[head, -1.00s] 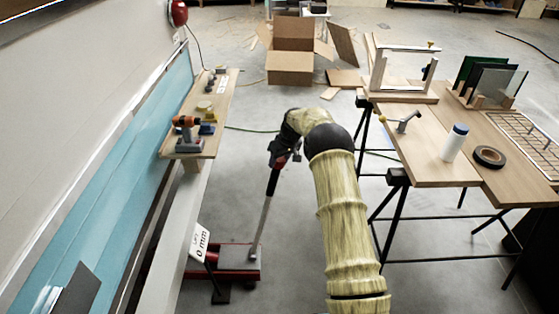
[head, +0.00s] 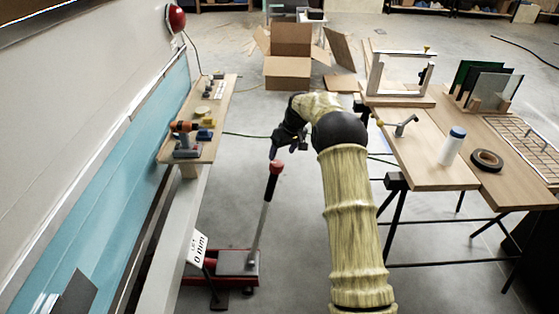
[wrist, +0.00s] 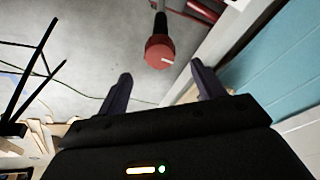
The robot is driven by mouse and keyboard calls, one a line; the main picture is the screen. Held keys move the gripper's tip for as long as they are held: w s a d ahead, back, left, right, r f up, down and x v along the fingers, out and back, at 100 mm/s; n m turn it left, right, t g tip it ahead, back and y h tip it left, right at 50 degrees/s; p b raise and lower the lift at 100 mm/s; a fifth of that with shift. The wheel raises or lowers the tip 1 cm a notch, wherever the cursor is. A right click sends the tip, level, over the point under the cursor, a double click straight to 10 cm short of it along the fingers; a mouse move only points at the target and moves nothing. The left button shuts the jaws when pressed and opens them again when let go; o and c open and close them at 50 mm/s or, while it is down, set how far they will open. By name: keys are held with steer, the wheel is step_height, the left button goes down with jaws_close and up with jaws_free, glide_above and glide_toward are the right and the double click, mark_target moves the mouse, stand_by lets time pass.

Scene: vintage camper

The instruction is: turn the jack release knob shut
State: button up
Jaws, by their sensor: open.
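The red release knob (head: 277,167) sits on top of the upright, slightly tilted jack handle (head: 263,222). In the wrist view the knob (wrist: 159,52) shows a pale mark on its face. The red and grey jack (head: 225,265) stands on the floor, with a sign (head: 197,248) reading "LIFT 0 mm" beside it. My gripper (head: 287,152) is just above the knob, empty. In the wrist view its two fingers (wrist: 160,73) are spread, with the knob beyond and between their tips, apart from both.
A narrow wooden shelf (head: 217,118) with a drill and small items runs along the blue and white camper wall at left. A workbench (head: 425,165) on trestles stands at right. Cardboard boxes (head: 288,70) lie behind. The floor around the jack is mostly clear.

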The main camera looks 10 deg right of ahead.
steer(key=v, duration=0.9)
steer(key=shift+r, duration=0.2)
steer(key=s+a+r+m+h+p, duration=0.1)
steer(key=s+r+p, duration=0.1)
steer(key=s, duration=1)
steer(key=s+a+r+m+p, duration=0.2)
steer(key=s+p, duration=0.2)
steer(key=s, duration=0.9)
steer(key=s+a+r+m+h+p, duration=0.1)
steer(key=s+p, duration=0.3)
steer(key=s, duration=0.8)
steer(key=shift+s+a+r+m+h, duration=0.2)
steer(key=shift+a+r+m+h, duration=0.15)
steer(key=shift+r, duration=0.4)
